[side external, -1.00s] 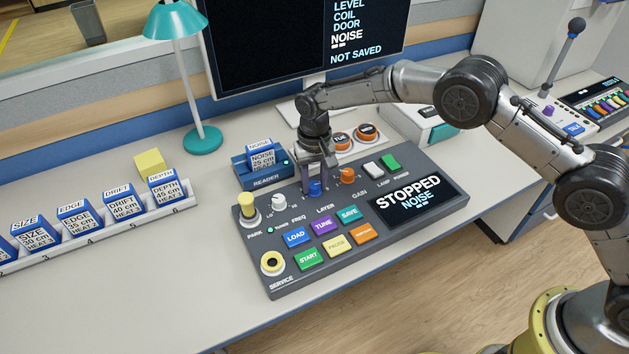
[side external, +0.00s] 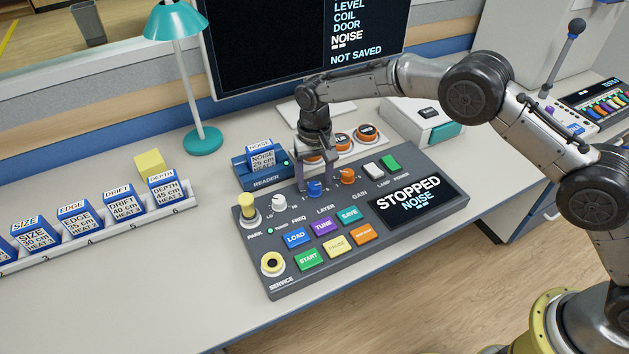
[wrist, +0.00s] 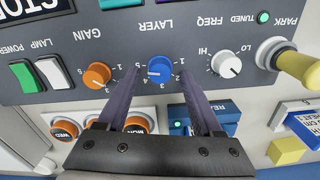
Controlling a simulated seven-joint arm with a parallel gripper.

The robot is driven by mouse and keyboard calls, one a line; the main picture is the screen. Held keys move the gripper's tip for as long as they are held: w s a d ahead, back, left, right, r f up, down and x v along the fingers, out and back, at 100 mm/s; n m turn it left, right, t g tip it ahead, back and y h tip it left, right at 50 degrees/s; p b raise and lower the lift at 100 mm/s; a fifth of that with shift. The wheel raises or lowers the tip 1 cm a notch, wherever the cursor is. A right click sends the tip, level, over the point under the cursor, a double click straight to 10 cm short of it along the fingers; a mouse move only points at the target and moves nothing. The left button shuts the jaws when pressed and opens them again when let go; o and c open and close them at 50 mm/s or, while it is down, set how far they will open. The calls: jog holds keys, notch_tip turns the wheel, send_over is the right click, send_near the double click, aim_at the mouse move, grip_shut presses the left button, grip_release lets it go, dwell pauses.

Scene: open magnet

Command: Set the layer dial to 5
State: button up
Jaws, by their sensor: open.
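The layer dial (wrist: 160,70) is a blue knob under the word LAYER on the grey console, with numbers 1 to 5 around it. It also shows in the side view (side external: 315,188). In the wrist view its white mark lies toward the picture's left, on the 4 and 5 side; I cannot tell exactly which number it meets. My gripper (side external: 316,181) points down over the dial. In the wrist view its two fingers (wrist: 159,78) are open, one on each side of the knob, with gaps between.
The orange gain dial (wrist: 97,75) and the white freq dial (wrist: 226,64) flank the layer dial closely. The reader (side external: 262,172) holding a NOISE block stands behind the console. The console screen (side external: 415,198) reads STOPPED NOISE. Coloured buttons lie in front.

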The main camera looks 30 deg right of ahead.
aim_at(315, 185)
notch_tip(315, 185, up, 12)
dwell(0.4)
